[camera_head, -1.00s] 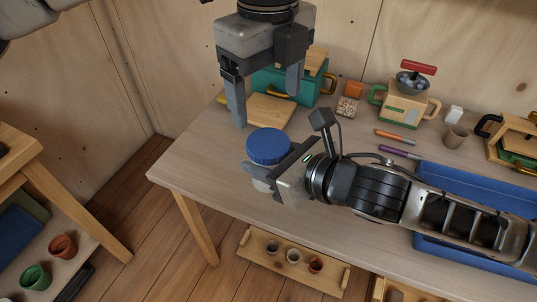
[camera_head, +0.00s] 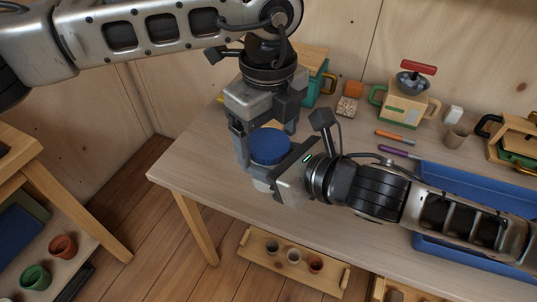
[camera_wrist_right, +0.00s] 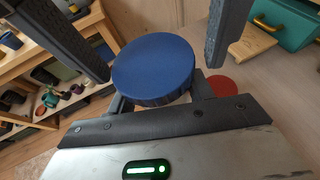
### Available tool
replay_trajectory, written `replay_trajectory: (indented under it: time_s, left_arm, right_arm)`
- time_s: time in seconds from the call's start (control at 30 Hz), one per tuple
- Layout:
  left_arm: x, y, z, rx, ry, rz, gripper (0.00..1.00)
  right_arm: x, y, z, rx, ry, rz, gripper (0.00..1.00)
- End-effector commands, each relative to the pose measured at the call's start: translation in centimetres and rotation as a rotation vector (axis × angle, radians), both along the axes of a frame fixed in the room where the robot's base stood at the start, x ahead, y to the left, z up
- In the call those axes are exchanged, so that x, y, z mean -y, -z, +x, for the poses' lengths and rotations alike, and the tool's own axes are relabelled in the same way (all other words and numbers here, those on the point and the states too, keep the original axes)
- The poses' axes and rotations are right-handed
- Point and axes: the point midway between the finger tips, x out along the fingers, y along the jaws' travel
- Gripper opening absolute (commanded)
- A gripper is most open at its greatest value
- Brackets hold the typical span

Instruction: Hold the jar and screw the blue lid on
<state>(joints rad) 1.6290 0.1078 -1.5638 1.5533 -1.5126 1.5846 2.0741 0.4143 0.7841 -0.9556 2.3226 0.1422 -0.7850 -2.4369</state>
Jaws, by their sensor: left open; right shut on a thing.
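The blue lid (camera_head: 269,146) sits on top of the jar, level as far as I can see; its thread is hidden. Only a small pale part of the jar (camera_head: 261,186) shows below it, near the table's front left. My right gripper (camera_head: 266,175) is shut on the jar from the right. My left gripper (camera_head: 266,140) points down from above, open, with its fingers on either side of the lid. In the right wrist view the lid (camera_wrist_right: 153,68) lies between the two dark left fingers, with gaps visible on both sides.
A blue tray (camera_head: 432,173) lies under my right arm. A red disc (camera_wrist_right: 222,86) shows beside the jar in the wrist view.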

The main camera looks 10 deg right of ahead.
Motion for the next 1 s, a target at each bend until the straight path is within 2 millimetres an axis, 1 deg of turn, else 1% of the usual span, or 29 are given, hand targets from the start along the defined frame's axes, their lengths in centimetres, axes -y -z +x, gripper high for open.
replay_trajectory:
  time_s: [0.17, 0.2, 0.27, 0.3, 0.33, 0.37, 0.4, 0.43, 0.47, 0.77, 0.87, 1.0]
  left_arm:
    - [0.0, 0.0, 0.0, 0.0, 0.0, 0.0, 0.81]
    - [0.0, 0.0, 0.0, 0.0, 0.0, 0.0, 0.69]
    - [0.0, 0.0, 0.0, 0.0, 0.0, 0.0, 0.53]
    - [0.0, 0.0, 0.0, 0.0, 0.0, 0.0, 0.42]
    - [0.0, 0.0, 0.0, 0.0, 0.0, 0.0, 0.36]
    - [0.0, 0.0, 0.0, 0.0, 0.0, 0.0, 0.36]
    - [0.0, 0.0, 0.0, 0.0, 0.0, 0.0, 0.71]
    - [0.0, 0.0, 0.0, 0.0, 0.0, 0.0, 0.8]
    - [0.0, 0.0, 0.0, 0.0, 0.0, 0.0, 0.85]
    - [0.0, -0.2, 0.0, 0.001, 0.0, 0.0, 0.85]
    - [0.0, -0.9, 0.1, 0.003, -0.001, -0.001, 0.85]
    - [0.0, -2.7, 0.1, 0.003, 0.0, -0.001, 0.85]
  right_arm:
    - [0.0, -0.1, 0.0, 0.002, 0.0, 0.001, 0.0]
    - [0.0, -0.1, 0.0, 0.002, 0.0, 0.001, 0.0]
    - [0.0, -0.1, 0.0, 0.002, 0.0, 0.001, 0.0]
    - [0.0, -0.1, 0.0, 0.002, 0.0, 0.001, 0.0]
    - [0.0, -0.1, 0.0, 0.002, 0.0, 0.001, 0.0]
    - [0.0, -0.1, 0.0, 0.002, 0.0, 0.001, 0.0]
    - [0.0, -0.1, 0.0, 0.002, 0.0, 0.001, 0.0]
    - [0.0, -0.1, 0.0, 0.002, 0.0, 0.001, 0.0]
    - [0.0, -0.1, 0.0, 0.002, 0.0, 0.001, 0.0]
    - [0.0, -0.1, 0.0, 0.002, 0.0, 0.001, 0.0]
    - [0.0, -0.1, 0.0, 0.002, 0.0, 0.001, 0.0]
    - [0.0, -0.1, 0.0, 0.002, 0.0, 0.001, 0.0]
